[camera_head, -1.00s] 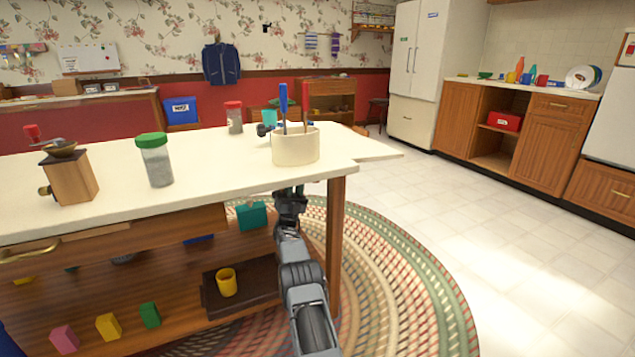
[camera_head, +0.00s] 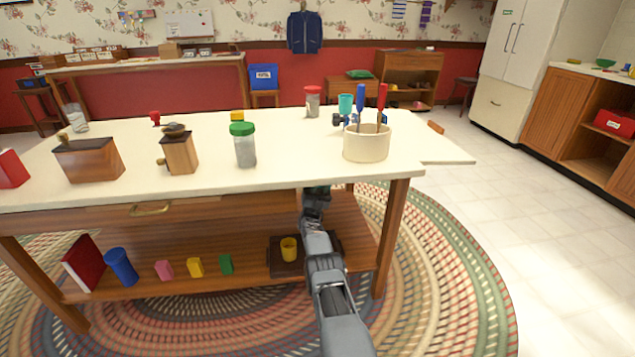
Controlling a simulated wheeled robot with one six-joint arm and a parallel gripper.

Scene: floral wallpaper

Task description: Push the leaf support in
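The cream-topped wooden table (camera_head: 290,145) has a cream leaf (camera_head: 448,154) standing out level at its right end. I cannot clearly make out a leaf support under the leaf; the tabletop and leaf hide what lies beneath. My gripper (camera_head: 316,190) is at the table's front edge, just below the tabletop and left of the right front leg (camera_head: 392,235). It is apart from the leaf. Its fingers are dark and too small to tell if they are open.
A cream crock (camera_head: 367,146) with blue and red-handled tools stands near the leaf. A green-lidded jar (camera_head: 244,148) and a grinder (camera_head: 179,152) stand further left. Floor at the right is clear.

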